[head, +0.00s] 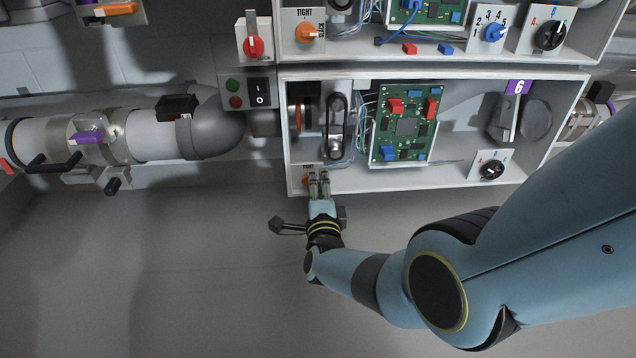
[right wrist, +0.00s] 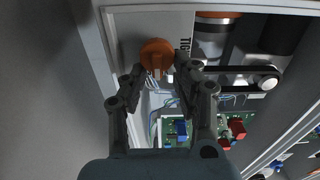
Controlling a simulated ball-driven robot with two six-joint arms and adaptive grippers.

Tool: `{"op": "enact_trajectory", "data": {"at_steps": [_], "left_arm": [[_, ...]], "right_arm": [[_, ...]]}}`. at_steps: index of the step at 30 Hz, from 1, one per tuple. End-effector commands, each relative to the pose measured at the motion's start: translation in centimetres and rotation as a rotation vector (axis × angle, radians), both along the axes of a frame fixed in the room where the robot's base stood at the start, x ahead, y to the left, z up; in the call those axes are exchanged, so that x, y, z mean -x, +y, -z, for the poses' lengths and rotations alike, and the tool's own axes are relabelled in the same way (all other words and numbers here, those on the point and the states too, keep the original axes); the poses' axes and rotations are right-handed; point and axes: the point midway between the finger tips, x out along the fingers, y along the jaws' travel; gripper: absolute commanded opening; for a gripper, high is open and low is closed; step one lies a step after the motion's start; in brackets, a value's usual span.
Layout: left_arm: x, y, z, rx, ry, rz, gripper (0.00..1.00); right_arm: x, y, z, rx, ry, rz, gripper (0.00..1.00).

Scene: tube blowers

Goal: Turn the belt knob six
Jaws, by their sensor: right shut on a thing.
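The orange belt knob (head: 306,181) is at the lower left corner of the open lower box (head: 440,183), which bears a purple tag marked 6 (head: 517,87). My right gripper (head: 319,179) is at this knob and hides part of it in the head view. In the right wrist view the orange knob (right wrist: 157,48) shows on a white plate with partly hidden lettering. The fingers of my right gripper (right wrist: 158,76) are shut on the knob's grip, one on each side. The belt loop (head: 337,125) is inside the box, above the knob. My left gripper is not in view.
A green circuit board (head: 404,128) with red and blue blocks is inside the box. A black A/B dial (head: 491,170) is at its lower right. A switch box (head: 246,93) and a grey pipe (head: 215,125) stand left. The grey area below is clear.

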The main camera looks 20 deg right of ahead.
Motion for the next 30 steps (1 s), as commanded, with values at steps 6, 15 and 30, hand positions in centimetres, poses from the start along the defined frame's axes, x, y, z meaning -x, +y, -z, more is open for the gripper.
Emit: {"op": "enact_trajectory", "data": {"at_steps": [6,15,30], "left_arm": [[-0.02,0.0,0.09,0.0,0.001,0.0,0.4],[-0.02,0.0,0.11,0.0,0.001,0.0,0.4],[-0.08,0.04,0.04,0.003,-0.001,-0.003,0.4]], "right_arm": [[0.35,0.11,0.75,-0.035,0.008,-0.003,0.0],[0.37,0.22,0.79,-0.038,0.009,-0.004,0.0],[0.52,0.29,0.43,-0.036,-0.001,-0.003,0.41]]}}
